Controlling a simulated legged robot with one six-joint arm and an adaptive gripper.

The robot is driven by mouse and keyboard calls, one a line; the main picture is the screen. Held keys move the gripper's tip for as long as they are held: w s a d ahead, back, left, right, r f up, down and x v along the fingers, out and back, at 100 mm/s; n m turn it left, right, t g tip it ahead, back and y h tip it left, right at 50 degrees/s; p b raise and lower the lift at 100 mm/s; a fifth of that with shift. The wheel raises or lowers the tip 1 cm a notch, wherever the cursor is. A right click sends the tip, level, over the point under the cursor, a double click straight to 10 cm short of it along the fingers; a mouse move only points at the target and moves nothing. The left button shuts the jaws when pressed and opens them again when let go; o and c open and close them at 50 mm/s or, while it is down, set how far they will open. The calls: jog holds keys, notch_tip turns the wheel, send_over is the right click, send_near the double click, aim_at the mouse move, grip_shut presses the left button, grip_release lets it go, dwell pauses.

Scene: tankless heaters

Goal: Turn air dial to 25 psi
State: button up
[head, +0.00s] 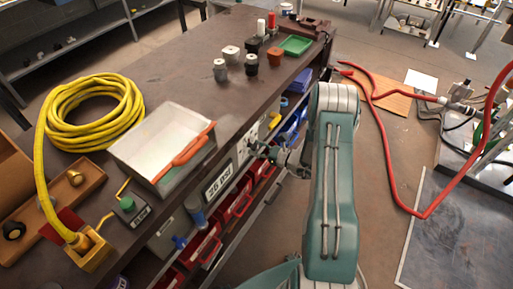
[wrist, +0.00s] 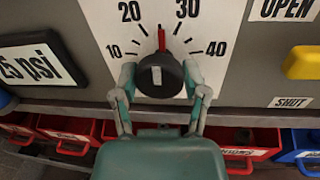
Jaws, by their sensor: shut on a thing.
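The air dial is a black round knob (wrist: 160,75) with a red pointer, on a white scale plate (wrist: 210,25) marked 10, 20, 30 and 40. The pointer stands nearly straight up, between 20 and 30, close to the middle. My gripper (wrist: 160,85) is shut on the knob, one finger on each side. In the head view my gripper (head: 268,154) reaches the front panel of the bench from the right, and the dial is mostly hidden there. A "25 psi" sign (wrist: 38,66) is left of the dial; it also shows in the head view (head: 219,182).
A yellow handle (wrist: 303,63) sits right of the dial between OPEN and SHUT labels. Red bins (wrist: 240,145) line the shelf below. A coiled yellow hose (head: 92,112) and a metal box (head: 165,140) are on the bench. A red hose (head: 392,190) runs along the floor at right.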

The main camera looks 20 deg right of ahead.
jog(key=shift+n, duration=0.3)
jog(key=o, duration=1.2)
jog(key=shift+w, duration=0.1)
jog(key=shift+c, duration=0.2)
jog(key=v, duration=1.2)
